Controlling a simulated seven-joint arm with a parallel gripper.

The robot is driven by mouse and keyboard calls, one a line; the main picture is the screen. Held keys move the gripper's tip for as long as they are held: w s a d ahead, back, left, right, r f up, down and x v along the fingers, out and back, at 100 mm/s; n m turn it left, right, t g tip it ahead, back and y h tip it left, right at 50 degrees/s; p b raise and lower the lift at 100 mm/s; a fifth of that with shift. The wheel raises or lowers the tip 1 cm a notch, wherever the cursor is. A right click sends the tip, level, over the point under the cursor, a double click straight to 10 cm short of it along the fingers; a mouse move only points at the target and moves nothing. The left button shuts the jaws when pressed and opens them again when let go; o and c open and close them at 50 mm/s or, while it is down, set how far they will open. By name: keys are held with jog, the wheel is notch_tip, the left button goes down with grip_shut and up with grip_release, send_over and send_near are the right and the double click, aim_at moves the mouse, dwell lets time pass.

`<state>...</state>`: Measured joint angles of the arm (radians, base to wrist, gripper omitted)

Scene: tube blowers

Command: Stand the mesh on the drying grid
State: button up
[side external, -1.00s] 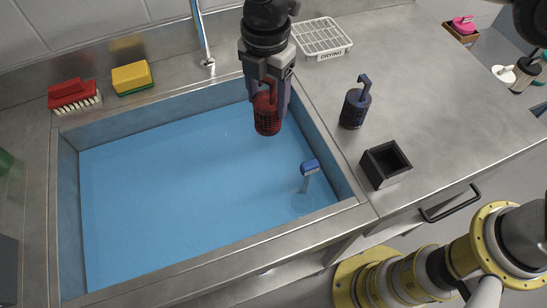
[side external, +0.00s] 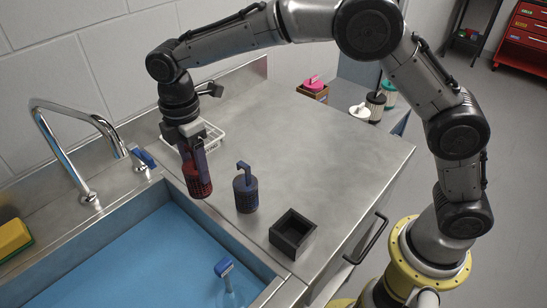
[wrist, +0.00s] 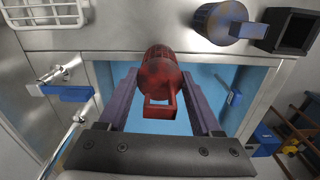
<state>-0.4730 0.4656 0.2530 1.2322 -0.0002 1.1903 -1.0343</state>
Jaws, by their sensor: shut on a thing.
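A red cylindrical mesh (side external: 196,188) hangs upright between the fingers of my gripper (side external: 195,165), above the sink's right rim area. In the wrist view the red mesh (wrist: 160,70), with its square handle towards the camera, sits between the two purple fingers of my gripper (wrist: 160,92). The drying grid (side external: 215,135), a white wire rack with a label, stands on the counter behind my gripper, which partly hides it. The grid also shows at the upper left of the wrist view (wrist: 45,14), apart from the mesh and empty where visible.
A dark blue mesh with a hooked handle (side external: 246,190) stands on the counter, right of the held one. A black open box (side external: 292,233) is nearer the front. The sink (side external: 150,262) holds blue water and a blue-topped item (side external: 224,268). A faucet (side external: 70,140) stands behind.

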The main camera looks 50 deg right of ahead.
jog(key=d+m, duration=1.4)
jog(key=d, duration=0.9)
jog(key=s+d+r+m, duration=0.3)
jog(key=s+r, duration=0.6)
jog(key=s, duration=0.3)
jog(key=shift+w+d+f, duration=0.15)
jog(key=shift+w+f, duration=3.05)
jog(key=shift+w, duration=0.25)
jog(key=shift+w+d+f, duration=0.15)
jog(key=shift+w+f, duration=3)
jog(key=shift+w, duration=0.25)
